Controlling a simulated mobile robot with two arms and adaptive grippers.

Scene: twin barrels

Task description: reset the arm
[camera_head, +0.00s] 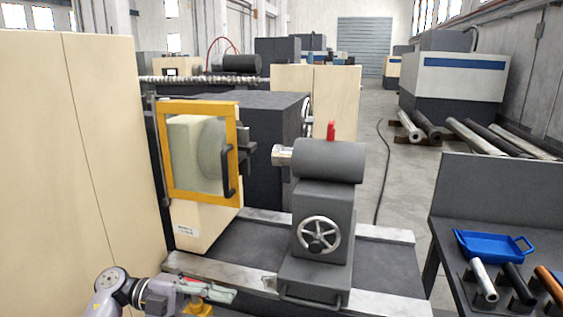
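My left arm (115,290) comes in at the bottom left, grey and white with dark joints. My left gripper (212,293) points right, in front of the lathe's near rail. It is small and seen from the side, so I cannot tell whether its fingers are open or shut. A yellow part shows just under it, cut by the bottom edge. I see nothing clearly held in it. My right arm and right gripper are out of view.
The lathe has a yellow-framed guard (234,150), a grey tailstock (325,215) with a handwheel (318,235), and a pale rail (215,270) near my gripper. A cream cabinet (70,150) stands left. A dark bench (540,225) at right holds a blue tray (495,258) and several cylinders.

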